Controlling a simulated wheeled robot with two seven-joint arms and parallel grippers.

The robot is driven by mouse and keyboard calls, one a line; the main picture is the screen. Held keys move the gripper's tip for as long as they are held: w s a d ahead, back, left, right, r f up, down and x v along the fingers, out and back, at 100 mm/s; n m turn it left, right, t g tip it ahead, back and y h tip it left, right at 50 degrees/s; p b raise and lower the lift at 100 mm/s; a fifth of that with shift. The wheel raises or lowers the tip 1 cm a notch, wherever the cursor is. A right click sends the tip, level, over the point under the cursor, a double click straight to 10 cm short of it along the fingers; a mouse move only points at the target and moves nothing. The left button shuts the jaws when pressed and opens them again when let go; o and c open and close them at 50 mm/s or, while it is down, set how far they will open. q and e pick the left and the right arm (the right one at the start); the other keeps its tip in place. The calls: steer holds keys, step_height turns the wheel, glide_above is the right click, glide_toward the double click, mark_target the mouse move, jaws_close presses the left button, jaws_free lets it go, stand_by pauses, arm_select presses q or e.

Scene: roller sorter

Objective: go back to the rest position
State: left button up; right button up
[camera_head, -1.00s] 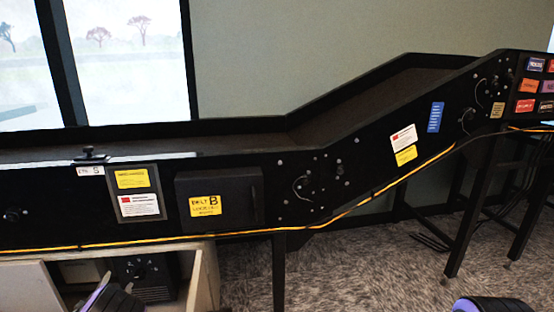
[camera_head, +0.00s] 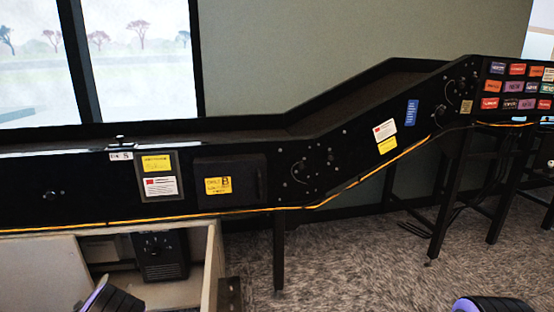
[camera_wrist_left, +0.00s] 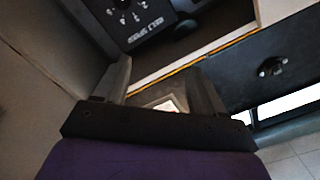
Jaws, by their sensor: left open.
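My left gripper (camera_wrist_left: 160,88) shows in the left wrist view, its two dark fingers spread apart with nothing held between them. In the head view only a purple and black part of my left arm (camera_head: 110,299) shows at the bottom left, below the open wooden compartment. A similar part of my right arm (camera_head: 493,305) shows at the bottom right; my right gripper's fingers are out of the picture. The black belt speed box (camera_head: 160,255) stands inside the compartment. It also shows near the top of the left wrist view (camera_wrist_left: 140,18), beyond the fingers.
The long black sorter (camera_head: 90,190) crosses the view, with a yellow cable along its lower edge and a closed belt B cover (camera_head: 240,182). The wooden compartment's wall (camera_head: 212,265) stands below it. Black legs (camera_head: 279,250) reach the carpet (camera_head: 340,265), which is open between them.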

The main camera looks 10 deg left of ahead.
arm_select(q)
steer(key=s+d+f+n+g+b, duration=0.2)
steer(key=s+d+f+n+g, duration=0.25)
steer(key=s+f, duration=0.65)
steer(key=s+d+f+n+g+b, duration=0.1)
steer(key=s+d+f+n+g, duration=0.35)
steer(key=s+f, duration=0.55)
steer(key=s+d+f+n+g+h+b, duration=0.25)
steer(key=s+d+g+b, duration=0.4)
steer(key=s+d, duration=1.3)
arm_select(e)
step_height(320, 180, down, 9)
steer(key=g, duration=0.1)
arm_select(q)
step_height(320, 180, up, 38)
steer(key=w+a+t+p, duration=0.1)
steer(key=t+p, duration=0.1)
steer(key=p, duration=3.6)
steer(key=shift+w+a+f, duration=0.15)
steer(key=shift+w+a, duration=0.2)
arm_select(e)
step_height(320, 180, up, 38)
steer(key=t, duration=0.1)
steer(key=shift+w, duration=0.25)
steer(key=shift+f, duration=0.1)
